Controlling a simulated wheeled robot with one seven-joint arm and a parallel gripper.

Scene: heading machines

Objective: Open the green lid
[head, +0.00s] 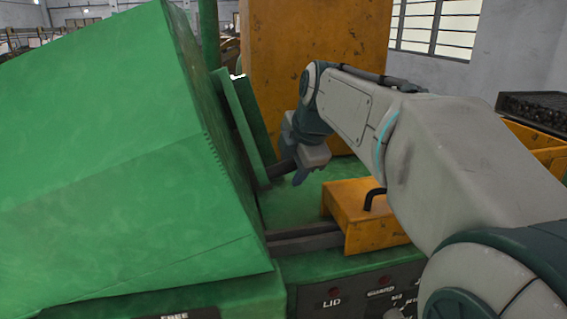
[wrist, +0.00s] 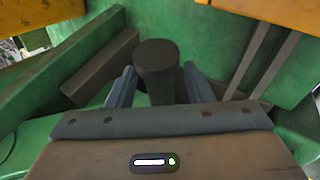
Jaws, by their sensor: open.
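A large green slanted cover (head: 110,150) fills the left of the head view. A green upright panel (head: 243,125) stands at its right edge; I cannot tell which of these is the lid. My gripper (head: 287,178) is low beside this panel. In the wrist view my gripper (wrist: 159,72) is open, with one finger on each side of a dark round handle (wrist: 157,57). Whether the fingers touch the handle I cannot tell. A green panel with a dark bar (wrist: 100,68) lies left of the handle in that view.
An orange block with a dark hooked handle (head: 362,213) sits right of my gripper, with dark rails (head: 300,240) beside it. A tall orange panel (head: 290,60) stands behind.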

